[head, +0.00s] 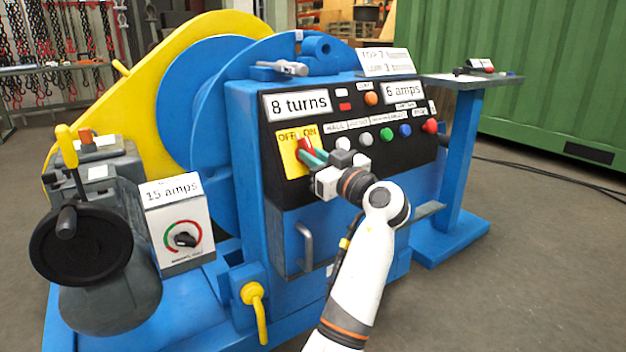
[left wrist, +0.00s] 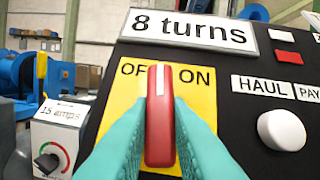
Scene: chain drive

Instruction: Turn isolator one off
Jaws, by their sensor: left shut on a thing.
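A red switch handle (left wrist: 160,115) stands on a yellow plate (left wrist: 207,103) marked OFF and ON, below the "8 turns" sign. In the left wrist view the handle looks upright, with its white-marked top between the two words. My left gripper (left wrist: 160,140) has its teal fingers on both sides of the handle and is shut on it. In the head view the yellow plate (head: 289,163) is at the left of the black panel, and my left gripper (head: 311,157) reaches it from the lower right, hiding part of the handle. No label reading isolator one is legible. My right gripper is not in view.
White, green, blue and red buttons (head: 387,134) lie right of the plate on the black panel. A "15 amps" box with a dark knob (head: 185,240) stands to the left. A blue side stand (head: 462,150) is at the right, with open floor beyond.

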